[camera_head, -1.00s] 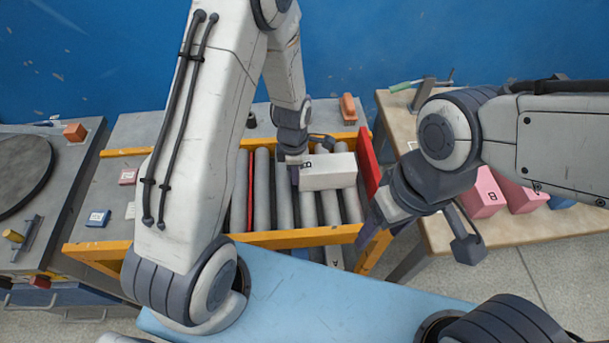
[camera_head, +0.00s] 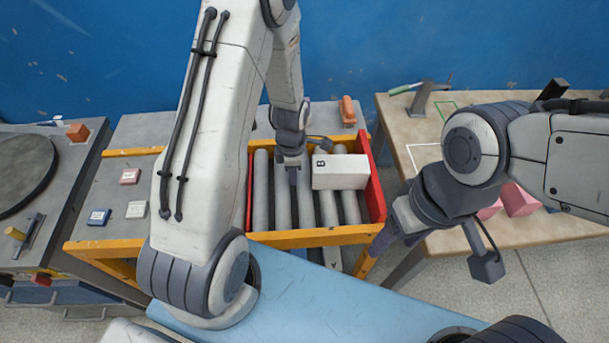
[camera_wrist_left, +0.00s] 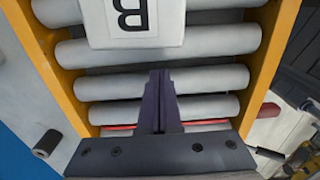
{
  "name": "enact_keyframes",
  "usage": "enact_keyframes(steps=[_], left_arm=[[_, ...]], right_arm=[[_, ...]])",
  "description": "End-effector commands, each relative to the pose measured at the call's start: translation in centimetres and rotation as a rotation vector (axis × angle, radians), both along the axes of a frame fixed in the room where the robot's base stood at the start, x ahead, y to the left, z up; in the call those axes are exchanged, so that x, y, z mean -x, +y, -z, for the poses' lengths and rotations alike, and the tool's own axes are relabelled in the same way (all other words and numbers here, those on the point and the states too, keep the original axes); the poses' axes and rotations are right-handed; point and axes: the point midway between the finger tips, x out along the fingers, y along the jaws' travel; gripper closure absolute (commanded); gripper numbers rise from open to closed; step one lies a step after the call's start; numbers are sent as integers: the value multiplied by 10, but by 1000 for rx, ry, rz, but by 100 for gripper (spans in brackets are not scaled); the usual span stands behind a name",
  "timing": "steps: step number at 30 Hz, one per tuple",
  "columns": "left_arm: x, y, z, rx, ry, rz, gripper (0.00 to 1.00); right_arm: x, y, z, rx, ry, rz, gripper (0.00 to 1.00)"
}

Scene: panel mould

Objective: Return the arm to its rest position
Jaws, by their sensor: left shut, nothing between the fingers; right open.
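My left gripper (camera_head: 293,177) is shut and empty above the roller conveyor, just left of a white box (camera_head: 341,172) marked B. In the left wrist view, its closed fingers (camera_wrist_left: 160,100) point over the rollers, apart from the box (camera_wrist_left: 130,22). The box lies on the rollers close to the red end plate (camera_head: 374,190); I cannot tell if they touch. My right gripper (camera_head: 378,240) is open and empty by the conveyor's front right corner. Its fingertips are partly hard to make out.
The conveyor's yellow frame (camera_head: 310,238) lies between a grey bench (camera_head: 90,190) at left and a wooden table (camera_head: 480,243) at right. Pink boxes (camera_head: 519,200) are partly hidden behind my right arm.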

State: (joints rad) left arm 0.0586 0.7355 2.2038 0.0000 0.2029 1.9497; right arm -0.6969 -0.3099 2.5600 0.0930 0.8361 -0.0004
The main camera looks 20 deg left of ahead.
Motion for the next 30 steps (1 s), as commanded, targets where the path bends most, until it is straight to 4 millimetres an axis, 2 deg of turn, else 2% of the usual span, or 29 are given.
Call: enact_keyframes(steps=[6,12,18,25,28,30], left_arm=[[-3,-3,-52,0,-8,5,100],[-3,-4,-86,0,-4,7,100],[-2,-4,-99,0,-2,7,100],[-1,-6,-102,1,-1,30,100],[5,-21,-113,3,-7,160,100],[13,-39,-126,5,-14,340,100]], right_arm=[[0,0,3,0,0,0,35],[0,0,4,0,0,0,35],[0,0,4,0,0,0,35],[0,0,4,0,0,0,35],[0,0,4,0,0,0,35],[0,0,4,0,0,0,35]])
